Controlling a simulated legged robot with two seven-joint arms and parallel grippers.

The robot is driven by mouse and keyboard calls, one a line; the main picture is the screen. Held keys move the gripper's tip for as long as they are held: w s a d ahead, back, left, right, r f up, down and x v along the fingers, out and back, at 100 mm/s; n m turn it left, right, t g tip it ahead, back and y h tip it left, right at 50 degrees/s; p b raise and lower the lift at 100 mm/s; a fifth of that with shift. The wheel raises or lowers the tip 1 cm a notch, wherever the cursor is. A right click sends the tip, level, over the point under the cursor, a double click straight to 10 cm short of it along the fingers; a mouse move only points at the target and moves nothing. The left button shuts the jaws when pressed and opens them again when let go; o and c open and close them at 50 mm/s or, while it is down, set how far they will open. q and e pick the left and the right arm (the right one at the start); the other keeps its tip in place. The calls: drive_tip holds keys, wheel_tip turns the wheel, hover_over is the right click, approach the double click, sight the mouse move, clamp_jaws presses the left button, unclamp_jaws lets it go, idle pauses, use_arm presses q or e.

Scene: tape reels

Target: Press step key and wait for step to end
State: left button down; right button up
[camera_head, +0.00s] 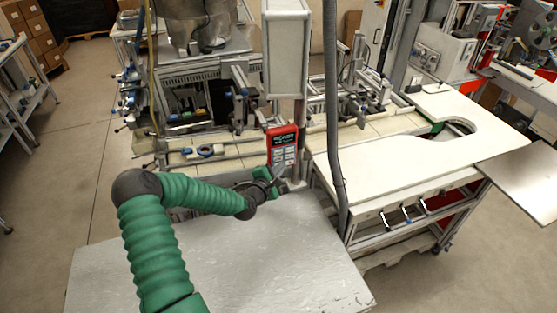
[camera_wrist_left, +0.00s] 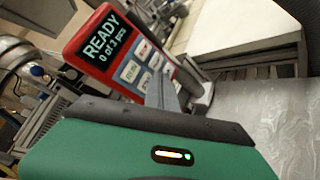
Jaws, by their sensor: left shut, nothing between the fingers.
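A red control box (camera_head: 283,137) with a dark display and several pale keys stands upright at the back edge of the grey table, just beyond my left gripper. In the left wrist view the same box appears tilted, and its display (camera_wrist_left: 102,38) reads "READY" and "0 of 3 pcs". The keys (camera_wrist_left: 131,71) sit below the display; their labels are too small to read. My left gripper (camera_head: 279,174) is shut and empty, just in front of the box's lower part. Its fingers (camera_wrist_left: 162,92) overlap the lower keys in the wrist view; I cannot tell whether they touch.
The grey table (camera_head: 270,255) is bare in front of the box. A grey hose (camera_head: 332,110) hangs down right of it. A white worktable (camera_head: 385,170) stands at the right, and a metal machine frame (camera_head: 200,85) stands behind.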

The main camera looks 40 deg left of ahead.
use_arm(q)
drive_tip(key=shift+w+a+r, duration=0.1)
drive_tip(key=shift+a, duration=0.25)
